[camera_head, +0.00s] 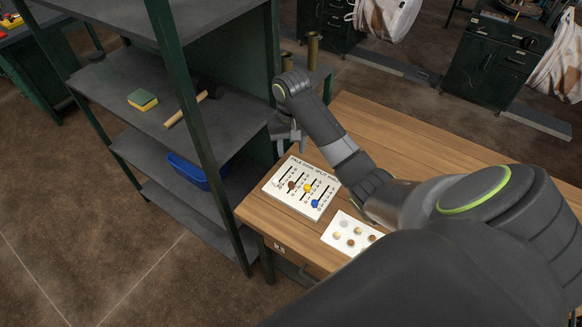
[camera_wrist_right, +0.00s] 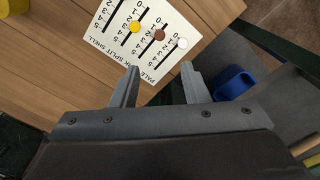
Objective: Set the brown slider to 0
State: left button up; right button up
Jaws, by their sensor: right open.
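A white slider board (camera_head: 271,187) lies on the wooden table, with printed title and number scales. The brown slider (camera_head: 291,186) sits between the white slider (camera_head: 279,184) and the yellow slider (camera_head: 307,188); a blue slider (camera_head: 315,203) is at the right. In the right wrist view the brown slider (camera_wrist_right: 159,34) is partway along its slot, nearer the 0 end than the title; its exact number is too small to read surely. My right gripper (camera_head: 286,138) is open and empty above the board's titled edge, apart from the brown slider. My left gripper is out of view.
A white card (camera_head: 331,241) with several round pieces lies beside the board. A dark shelf unit (camera_head: 190,120) stands close at the table's left, holding a mallet (camera_head: 190,110), a sponge (camera_head: 142,99) and a blue bin (camera_head: 187,172). The table's far side is clear.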

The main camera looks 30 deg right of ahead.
notch_tip(320, 180, down, 3)
jog(key=b, duration=0.6)
send_over(291, 183)
notch_tip(291, 183, down, 5)
jog(key=shift+s+r, duration=0.1)
jog(key=shift+r, duration=0.05)
notch_tip(291, 183, down, 3)
jog(key=shift+r+b, duration=0.15)
jog(key=shift+b, duration=1)
notch_tip(291, 183, down, 4)
jog(key=shift+r+p, duration=0.2)
jog(key=shift+p, duration=0.15)
jog(key=shift+f, duration=0.85)
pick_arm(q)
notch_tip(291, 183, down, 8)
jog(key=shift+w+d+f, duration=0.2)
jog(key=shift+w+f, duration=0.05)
pick_arm(e)
grip_shut()
